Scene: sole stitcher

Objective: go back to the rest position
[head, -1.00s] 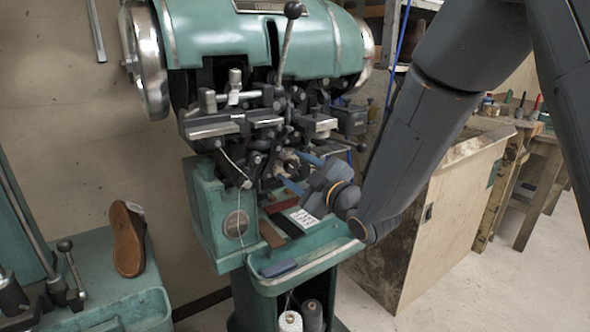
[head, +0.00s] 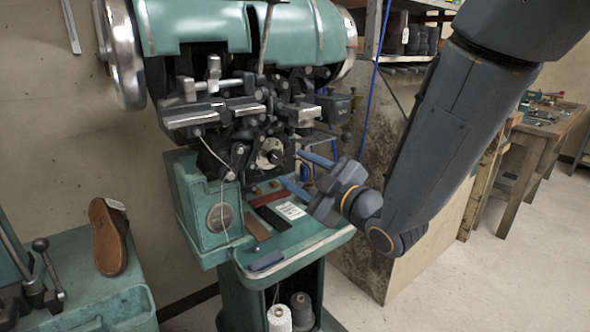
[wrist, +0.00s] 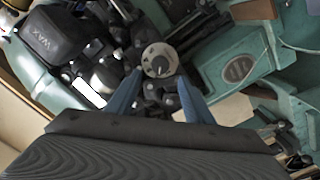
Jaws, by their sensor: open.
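My gripper (head: 305,173) is in front of the green sole stitcher (head: 205,205), to the right of its dark stitching mechanism. Its two blue fingers are apart with nothing between them. In the wrist view the blue fingers of my gripper (wrist: 160,98) stand on either side of a round grey dial (wrist: 159,60), which lies beyond them. The dial also shows in the head view (head: 270,153), just left of the fingertips. I cannot tell the exact gap between fingers and dial.
A white card (head: 290,211) and a blue block (head: 266,261) lie on the machine's green tray. Thread spools (head: 279,318) stand below.

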